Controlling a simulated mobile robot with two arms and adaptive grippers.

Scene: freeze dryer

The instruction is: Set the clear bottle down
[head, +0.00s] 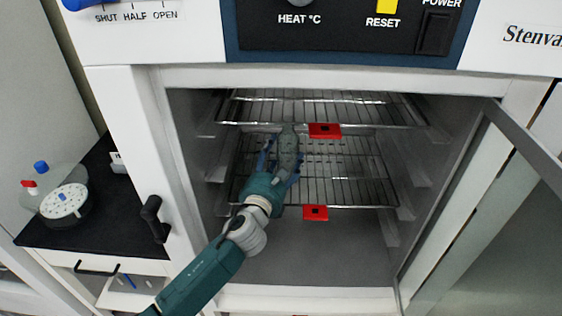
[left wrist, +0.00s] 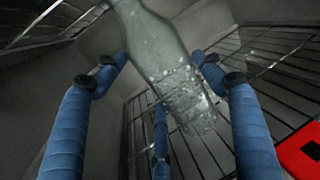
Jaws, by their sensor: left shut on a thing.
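The clear bottle (head: 288,148) is greyish and see-through, with droplets or specks on it. It is inside the freeze dryer chamber, in front of the lower wire shelf (head: 352,182) in the head view. My left gripper (head: 281,160) is shut on the bottle, its blue fingers around it. In the left wrist view the bottle (left wrist: 172,68) slants between the blue fingers, with shelf bars behind it. I cannot tell whether its base touches the shelf. My right gripper is not in view.
An upper wire shelf (head: 385,110) with a red tag (head: 324,131) is close above. The lower shelf has a red tag (head: 315,212) at its front. The door (head: 530,140) stands open at right. A counter (head: 110,215) at left holds a white round device (head: 64,202).

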